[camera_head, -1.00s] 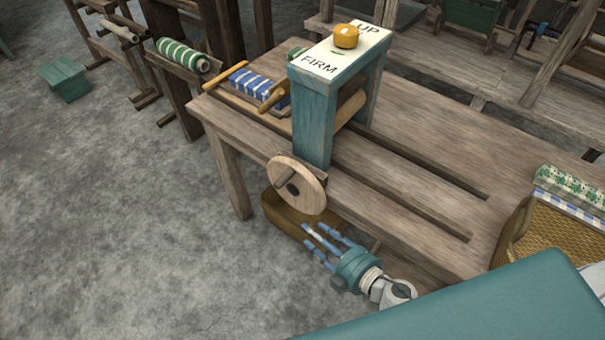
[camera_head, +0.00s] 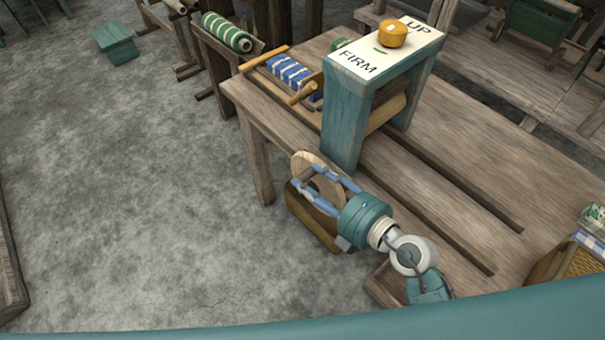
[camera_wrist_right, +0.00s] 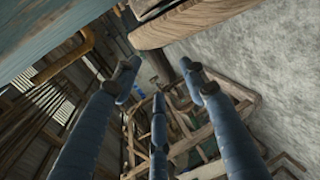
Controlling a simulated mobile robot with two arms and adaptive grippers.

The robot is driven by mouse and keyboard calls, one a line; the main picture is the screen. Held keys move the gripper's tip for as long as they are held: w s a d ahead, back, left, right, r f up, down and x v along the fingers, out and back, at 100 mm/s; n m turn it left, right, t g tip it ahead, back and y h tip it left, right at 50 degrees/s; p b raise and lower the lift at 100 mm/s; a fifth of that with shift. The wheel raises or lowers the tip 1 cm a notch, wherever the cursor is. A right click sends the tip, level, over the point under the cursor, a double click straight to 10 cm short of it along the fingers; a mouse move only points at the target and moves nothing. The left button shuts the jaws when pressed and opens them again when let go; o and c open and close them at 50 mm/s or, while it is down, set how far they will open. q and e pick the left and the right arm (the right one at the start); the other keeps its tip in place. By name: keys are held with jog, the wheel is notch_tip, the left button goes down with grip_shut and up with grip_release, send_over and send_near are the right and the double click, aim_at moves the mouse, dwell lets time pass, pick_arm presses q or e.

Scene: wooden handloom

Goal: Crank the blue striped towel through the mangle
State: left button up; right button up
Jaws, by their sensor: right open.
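The blue and white striped towel (camera_head: 288,69) lies on the left end of the table, on the left side of the mangle. The teal mangle frame (camera_head: 343,125) stands on the table, with a wooden roller (camera_head: 385,110) inside. The round wooden crank wheel (camera_head: 307,161) is on its near side, partly hidden by my right gripper (camera_head: 309,182). My right gripper's fingers are spread over the wheel; whether they touch it cannot be told. The wrist view (camera_wrist_right: 158,85) shows the fingers apart with nothing between them. My left gripper is out of view.
A yellow knob (camera_head: 393,33) sits on the mangle's top plate, marked UP and FIRM. A brown box (camera_head: 312,217) is below the wheel. A basket (camera_head: 553,264) with folded cloths stands at right. A green striped roll (camera_head: 228,32) is behind at left.

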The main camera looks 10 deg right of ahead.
aim_at(305, 179)
jog(key=shift+x, duration=2)
grip_shut()
